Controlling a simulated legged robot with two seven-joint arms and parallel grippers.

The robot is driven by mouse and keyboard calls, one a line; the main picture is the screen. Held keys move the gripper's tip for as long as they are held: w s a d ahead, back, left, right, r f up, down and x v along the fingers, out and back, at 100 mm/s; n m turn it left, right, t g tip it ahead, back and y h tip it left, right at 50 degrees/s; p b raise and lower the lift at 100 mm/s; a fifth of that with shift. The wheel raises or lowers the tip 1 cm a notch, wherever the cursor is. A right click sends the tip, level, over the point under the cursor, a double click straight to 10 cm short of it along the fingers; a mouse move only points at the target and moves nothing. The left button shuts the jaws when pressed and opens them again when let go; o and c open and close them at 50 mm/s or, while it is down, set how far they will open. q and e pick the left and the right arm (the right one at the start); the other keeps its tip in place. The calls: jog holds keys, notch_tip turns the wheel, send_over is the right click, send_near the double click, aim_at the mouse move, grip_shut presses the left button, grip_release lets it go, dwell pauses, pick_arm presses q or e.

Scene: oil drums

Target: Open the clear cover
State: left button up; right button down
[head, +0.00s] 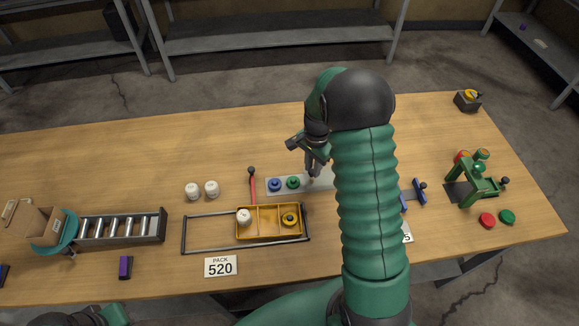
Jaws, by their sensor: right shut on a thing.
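A grey panel (325,177) lies on the table near the middle, with a blue button (275,184) and a green button (293,182) at its left end. My right gripper (313,176) points down at the panel, just right of the green button. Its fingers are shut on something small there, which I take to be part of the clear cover. The cover's outline cannot be made out, and my right arm hides the panel's right part. My left gripper is not in view.
A yellow tray (265,222) with a black frame sits front centre, next to a red lever (252,185). White jars (202,190) stand left. A roller rack (122,228) lies farther left, a green press (477,185) right. The table's back left is clear.

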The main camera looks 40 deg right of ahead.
aim_at(328, 174)
jog(key=d, duration=0.1)
jog(key=s+d, duration=0.1)
jog(key=d, duration=0.1)
jog(key=s+d, duration=0.1)
jog(key=shift+s+d, duration=0.2)
jog(key=shift+s, duration=0.05)
jog(key=c, duration=1.3)
grip_release()
jog(key=shift+r, duration=0.1)
jog(key=shift+o, duration=0.2)
notch_tip(328, 174, up, 17)
jog(key=shift+f, duration=0.2)
